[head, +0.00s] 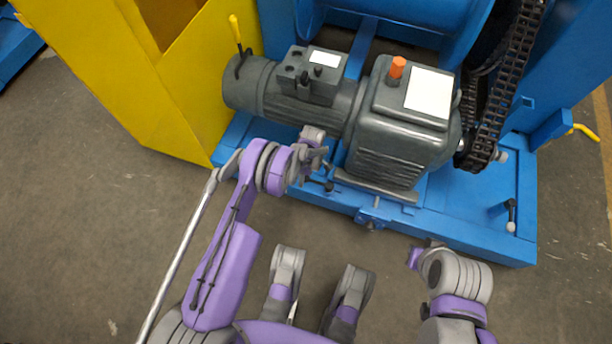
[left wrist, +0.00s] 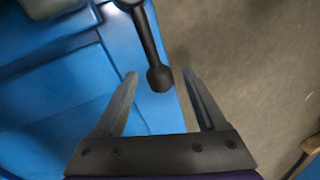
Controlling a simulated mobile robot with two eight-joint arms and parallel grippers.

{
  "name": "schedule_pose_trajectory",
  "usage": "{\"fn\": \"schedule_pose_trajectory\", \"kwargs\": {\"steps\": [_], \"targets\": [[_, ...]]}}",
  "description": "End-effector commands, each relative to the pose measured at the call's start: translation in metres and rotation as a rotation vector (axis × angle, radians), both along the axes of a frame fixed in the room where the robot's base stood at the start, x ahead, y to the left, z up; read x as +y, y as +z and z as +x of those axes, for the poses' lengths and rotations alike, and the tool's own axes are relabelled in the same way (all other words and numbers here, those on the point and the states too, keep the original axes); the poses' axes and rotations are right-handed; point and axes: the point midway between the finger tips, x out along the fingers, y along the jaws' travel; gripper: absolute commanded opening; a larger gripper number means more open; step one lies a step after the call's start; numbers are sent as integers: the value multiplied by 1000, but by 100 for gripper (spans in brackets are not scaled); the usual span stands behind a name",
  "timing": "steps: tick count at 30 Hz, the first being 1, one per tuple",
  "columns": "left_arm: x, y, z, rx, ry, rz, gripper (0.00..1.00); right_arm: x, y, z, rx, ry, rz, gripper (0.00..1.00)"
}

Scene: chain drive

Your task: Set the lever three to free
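A black lever with a round knob (left wrist: 159,78) shows in the left wrist view, at the edge of the blue base. My left gripper (left wrist: 163,76) is open, with one finger on each side of the knob and a visible gap to both. In the head view my left gripper (head: 322,158) is above the front edge of the blue base, and a small black lever (head: 327,186) shows just below it. I see no number or marking on any lever. My right arm is at the lower right; I cannot make out its gripper.
The grey motor and gearbox (head: 390,150) stand close behind my left gripper on the blue base (head: 450,225). Another black lever (head: 512,215) is at the base's right end. A chain (head: 490,115) runs at the right.

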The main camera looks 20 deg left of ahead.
Motion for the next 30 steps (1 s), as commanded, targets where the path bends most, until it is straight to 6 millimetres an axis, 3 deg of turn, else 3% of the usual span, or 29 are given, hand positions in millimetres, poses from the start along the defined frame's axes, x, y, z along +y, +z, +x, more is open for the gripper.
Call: {"fn": "schedule_pose_trajectory", "kwargs": {"steps": [1,12,30], "targets": [[0,0,0,0,0,0,64,0,0,0,0,0,0,0],[0,0,0,0,0,0,0,0,0,0,0,0,0,0],[0,0,0,0,0,0,0,0,0,0,0,0,0,0]]}}
